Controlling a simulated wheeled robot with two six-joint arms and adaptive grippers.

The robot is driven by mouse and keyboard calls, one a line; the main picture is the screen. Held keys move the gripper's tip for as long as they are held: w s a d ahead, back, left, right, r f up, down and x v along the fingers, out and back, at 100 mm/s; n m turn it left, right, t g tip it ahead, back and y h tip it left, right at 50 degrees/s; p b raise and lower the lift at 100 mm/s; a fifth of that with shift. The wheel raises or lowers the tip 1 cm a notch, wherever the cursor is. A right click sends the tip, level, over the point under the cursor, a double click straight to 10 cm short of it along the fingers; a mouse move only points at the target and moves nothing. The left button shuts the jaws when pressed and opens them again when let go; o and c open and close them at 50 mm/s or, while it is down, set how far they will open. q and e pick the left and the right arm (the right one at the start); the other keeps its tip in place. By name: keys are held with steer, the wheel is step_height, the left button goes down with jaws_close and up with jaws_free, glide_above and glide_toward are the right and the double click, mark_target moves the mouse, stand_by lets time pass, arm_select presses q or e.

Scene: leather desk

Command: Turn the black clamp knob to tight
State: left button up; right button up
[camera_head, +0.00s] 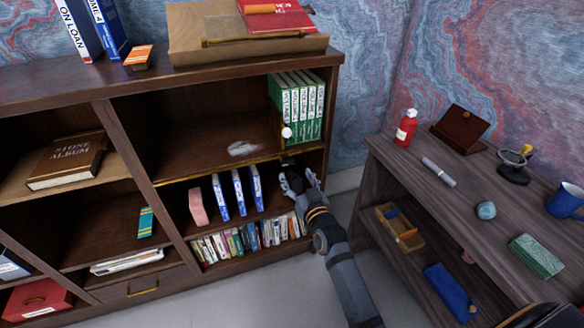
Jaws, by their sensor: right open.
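A small black part that looks like the clamp knob (288,161) sits at the right end of the brass rail (215,172) on the bookcase's middle shelf edge. It is small and partly dark, so its turned position cannot be told. My right gripper (300,179) is just below it, in front of the lower compartment, with its fingers apart and pointing up toward the shelf edge. Nothing shows between the fingers. Whether a finger touches the knob cannot be told. My left gripper is not in view.
A white ball-shaped knob (287,132) is above the rail, before green volumes (303,101). Blue-and-white books (238,193) and a pink block (197,205) stand left of my gripper. The right desk (455,210) holds a red bottle (406,128) and a blue mug (565,201).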

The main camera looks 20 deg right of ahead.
mark_target(289, 164)
steer(key=w, duration=0.5)
steer(key=shift+w+a, duration=0.1)
steer(key=shift+w, duration=0.3)
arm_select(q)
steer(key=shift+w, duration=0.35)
arm_select(e)
steer(key=shift+c, duration=0.3)
steer(key=c, duration=1.1)
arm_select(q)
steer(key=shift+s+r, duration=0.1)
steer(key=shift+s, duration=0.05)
